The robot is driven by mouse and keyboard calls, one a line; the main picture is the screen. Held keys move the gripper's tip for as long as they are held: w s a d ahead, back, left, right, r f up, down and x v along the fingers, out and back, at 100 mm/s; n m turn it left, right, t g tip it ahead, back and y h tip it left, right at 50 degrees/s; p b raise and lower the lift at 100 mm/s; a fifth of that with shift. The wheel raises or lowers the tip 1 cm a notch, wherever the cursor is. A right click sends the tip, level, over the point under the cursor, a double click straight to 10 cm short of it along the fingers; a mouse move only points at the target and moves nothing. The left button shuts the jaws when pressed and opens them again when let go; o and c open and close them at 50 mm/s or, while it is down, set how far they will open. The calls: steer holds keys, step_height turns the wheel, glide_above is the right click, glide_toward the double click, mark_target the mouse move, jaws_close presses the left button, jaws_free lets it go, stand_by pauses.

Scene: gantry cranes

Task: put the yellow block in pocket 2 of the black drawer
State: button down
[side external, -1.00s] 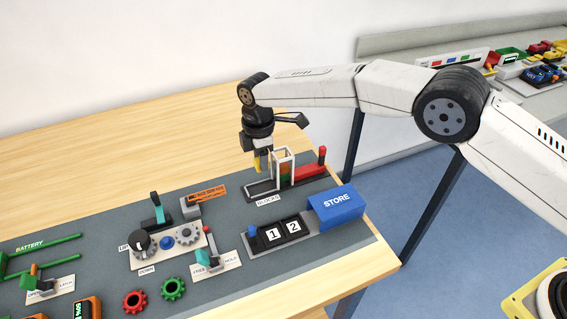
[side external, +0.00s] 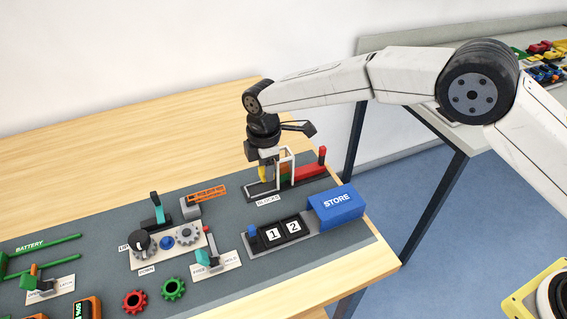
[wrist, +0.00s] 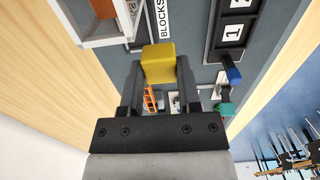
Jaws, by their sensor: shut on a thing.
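My gripper (side external: 264,170) is shut on the yellow block (wrist: 158,63), which sits between the two fingertips in the wrist view. In the side view the yellow block (side external: 262,174) shows low at the left end of the blocks rack, beside the white frame; I cannot tell whether it touches the rack. The black drawer (side external: 260,241) is pulled out of the blue STORE housing (side external: 336,206), with white labels 1 and 2 showing and 2 nearer the housing. The drawer also shows at the upper right of the wrist view (wrist: 217,46).
The blocks rack (side external: 262,193) has a white upright frame (side external: 292,164) and a red block (side external: 309,171) at its right. A lever panel (side external: 218,263) stands left of the drawer. Grey mat between rack and drawer is mostly clear.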

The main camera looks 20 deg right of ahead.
glide_above(294, 227)
steer(key=shift+r, duration=0.2)
stand_by(0.3)
steer(key=shift+f, duration=0.15)
steer(key=shift+f, duration=2.8)
steer(key=shift+f, duration=0.75)
stand_by(0.6)
steer(key=shift+c, duration=1.1)
jaws_free()
steer(key=shift+r, duration=0.1)
step_height(294, 227, up, 7)
